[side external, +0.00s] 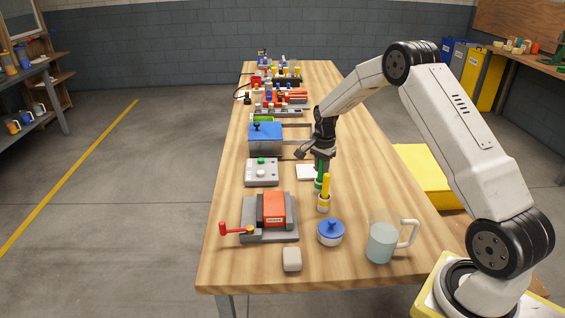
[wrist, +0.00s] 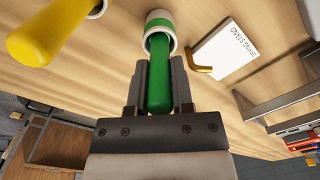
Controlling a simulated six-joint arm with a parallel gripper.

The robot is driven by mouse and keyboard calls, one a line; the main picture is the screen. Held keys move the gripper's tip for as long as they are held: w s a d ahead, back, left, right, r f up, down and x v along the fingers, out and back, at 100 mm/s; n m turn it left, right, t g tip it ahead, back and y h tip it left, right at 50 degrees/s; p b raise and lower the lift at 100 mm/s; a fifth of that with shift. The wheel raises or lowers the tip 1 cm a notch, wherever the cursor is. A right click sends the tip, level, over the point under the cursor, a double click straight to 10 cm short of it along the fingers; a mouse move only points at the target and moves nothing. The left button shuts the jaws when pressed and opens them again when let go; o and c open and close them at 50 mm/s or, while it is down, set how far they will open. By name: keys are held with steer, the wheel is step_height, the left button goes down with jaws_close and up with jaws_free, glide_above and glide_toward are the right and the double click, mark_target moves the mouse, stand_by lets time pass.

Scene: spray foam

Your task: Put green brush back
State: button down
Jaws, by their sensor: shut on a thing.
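The green brush (wrist: 159,75) is between my gripper's fingers (wrist: 163,85) in the wrist view, and the fingers are shut on it. Its far end reaches into the mouth of a white cup with a green band (wrist: 160,28). In the side view, the brush (side external: 322,166) points down below my gripper (side external: 321,158), with the green-banded cup (side external: 319,184) under it. How deep the brush sits in the cup is hidden.
A yellow brush (side external: 326,187) stands in its own holder (side external: 324,204) close by. A blue-lidded jar (side external: 330,233) and a mug (side external: 381,243) stand nearer the front.

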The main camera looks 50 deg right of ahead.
steer(key=shift+f, duration=0.15)
steer(key=c, duration=0.5)
jaws_free()
step_height(320, 180, up, 12)
steer(key=shift+r, duration=0.2)
steer(key=shift+a, duration=0.1)
stand_by(0.5)
